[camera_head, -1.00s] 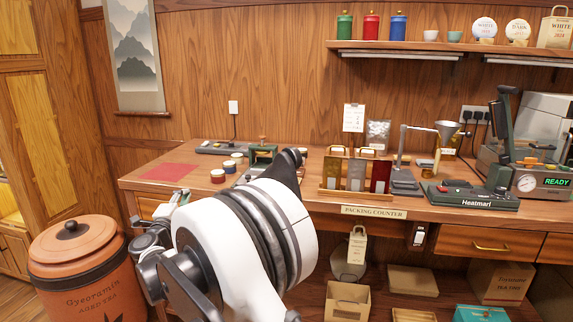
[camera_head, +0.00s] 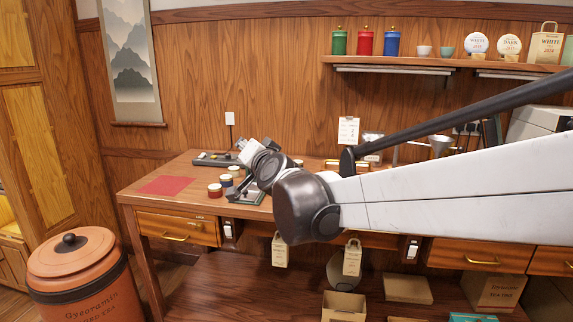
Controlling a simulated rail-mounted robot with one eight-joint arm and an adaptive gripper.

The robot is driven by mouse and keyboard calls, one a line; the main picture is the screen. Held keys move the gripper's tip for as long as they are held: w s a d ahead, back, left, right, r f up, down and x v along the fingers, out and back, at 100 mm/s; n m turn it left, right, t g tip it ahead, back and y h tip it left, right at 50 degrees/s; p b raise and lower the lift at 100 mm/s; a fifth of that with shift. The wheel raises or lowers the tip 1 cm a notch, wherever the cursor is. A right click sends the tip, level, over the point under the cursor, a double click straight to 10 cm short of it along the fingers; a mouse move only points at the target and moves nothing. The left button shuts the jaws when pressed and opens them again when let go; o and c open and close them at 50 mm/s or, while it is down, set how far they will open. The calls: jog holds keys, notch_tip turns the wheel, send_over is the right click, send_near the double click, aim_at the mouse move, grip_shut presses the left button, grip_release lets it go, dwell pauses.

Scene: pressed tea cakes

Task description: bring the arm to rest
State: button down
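My arm reaches in from the right edge as a long white link (camera_head: 450,195), with a dark elbow joint (camera_head: 305,205) at its left end. Beyond it, dark wrist joints and my gripper (camera_head: 248,151) show small above the left part of the packing counter. The gripper is partly hidden by the wrist and seen too small to tell open from shut. Nothing can be made out in it.
Several small tins (camera_head: 215,190) stand left of the wrist, near a red mat (camera_head: 166,185). A dark flat device (camera_head: 212,159) lies behind them. A terracotta jar (camera_head: 75,270) stands on the floor at left. A shelf (camera_head: 440,62) with canisters hangs above. My arm hides much of the counter's right side.

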jog(key=s+d+f+n+g+h+p, duration=0.1)
jog(key=s+d+f, duration=0.4)
jog(key=s+d, duration=0.5)
jog(key=s+d+f+n+g+h+p, duration=0.1)
jog(key=s+d+f+g, duration=0.4)
jog(key=s+d, duration=0.5)
jog(key=s+d+f+n+g+h+p, duration=0.1)
jog(key=s+d+f+g+h+p, duration=0.2)
jog(key=s+d, duration=0.7)
jog(key=s+f+h, duration=0.2)
jog(key=s+f, duration=0.1)
jog(key=s, duration=0.2)
jog(key=shift+s, duration=0.15)
jog(key=c, duration=2.5)
grip_release()
